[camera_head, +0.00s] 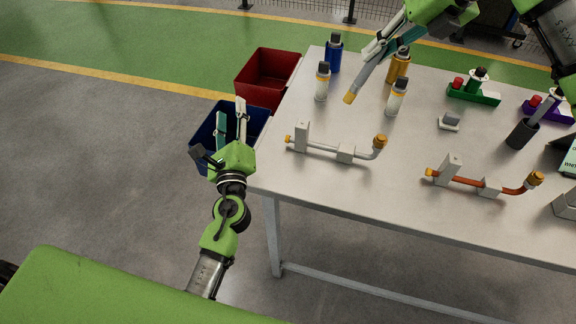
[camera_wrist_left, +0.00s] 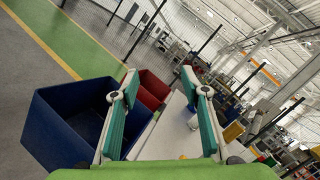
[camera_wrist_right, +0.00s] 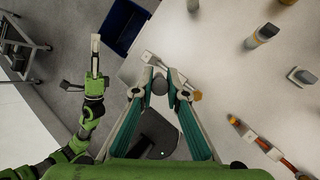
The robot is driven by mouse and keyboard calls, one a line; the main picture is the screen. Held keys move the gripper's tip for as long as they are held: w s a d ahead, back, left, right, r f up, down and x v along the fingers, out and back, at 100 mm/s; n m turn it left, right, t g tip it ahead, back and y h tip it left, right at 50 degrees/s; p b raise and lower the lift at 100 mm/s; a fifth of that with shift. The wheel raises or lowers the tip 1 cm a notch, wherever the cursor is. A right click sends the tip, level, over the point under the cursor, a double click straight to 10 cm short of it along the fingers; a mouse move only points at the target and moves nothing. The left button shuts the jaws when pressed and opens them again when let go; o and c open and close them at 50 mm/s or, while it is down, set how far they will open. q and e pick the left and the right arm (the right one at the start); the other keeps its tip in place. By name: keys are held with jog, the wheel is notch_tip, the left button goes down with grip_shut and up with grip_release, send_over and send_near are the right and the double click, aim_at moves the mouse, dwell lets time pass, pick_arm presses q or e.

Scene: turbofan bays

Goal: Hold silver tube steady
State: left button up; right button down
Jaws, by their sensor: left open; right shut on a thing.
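The silver tube (camera_head: 325,147) lies at the table's front left in two grey supports, with a brass fitting at each end. Its right end bends upward. In the right wrist view it is partly hidden behind my right gripper's fingers, with its brass end (camera_wrist_right: 197,96) showing. My left gripper (camera_head: 231,112) is open and empty, left of the table edge and apart from the tube. In the left wrist view its fingers (camera_wrist_left: 159,82) are spread. My right gripper (camera_head: 385,45) is shut on a grey stick-like tool with a tan tip (camera_head: 351,96), held above the table, apart from the tube.
A blue bin (camera_head: 205,134) and a red bin (camera_head: 268,78) stand left of the table (camera_head: 400,165). An orange-brown tube (camera_head: 465,181) lies in supports to the right. Several bottles stand behind, including a blue one (camera_head: 334,55). A dark cup (camera_head: 520,134) stands at right.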

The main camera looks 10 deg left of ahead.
aim_at(300, 137)
pick_arm(q)
jog(key=s+d+f+m+h, duration=0.2)
jog(key=d+m, duration=0.2)
jog(key=d, duration=0.1)
jog(key=s+d+f+m+h, duration=0.2)
jog(key=d+m+h, duration=0.1)
jog(key=d+m, duration=0.1)
jog(key=s+d+f+m+h, duration=0.2)
jog(key=d+m+h, duration=0.1)
jog(key=d+m, duration=0.2)
jog(key=shift+s+d+f, duration=0.15)
jog(key=shift+d+f, duration=0.05)
jog(key=shift+d, duration=0.3)
jog(key=shift+s+d+f, duration=0.1)
jog(key=shift+d+f, duration=0.1)
jog(key=shift+d, duration=0.3)
jog(key=w, duration=1.1)
jog(key=shift+w+d, duration=0.35)
jog(key=shift+w, duration=0.05)
grip_shut()
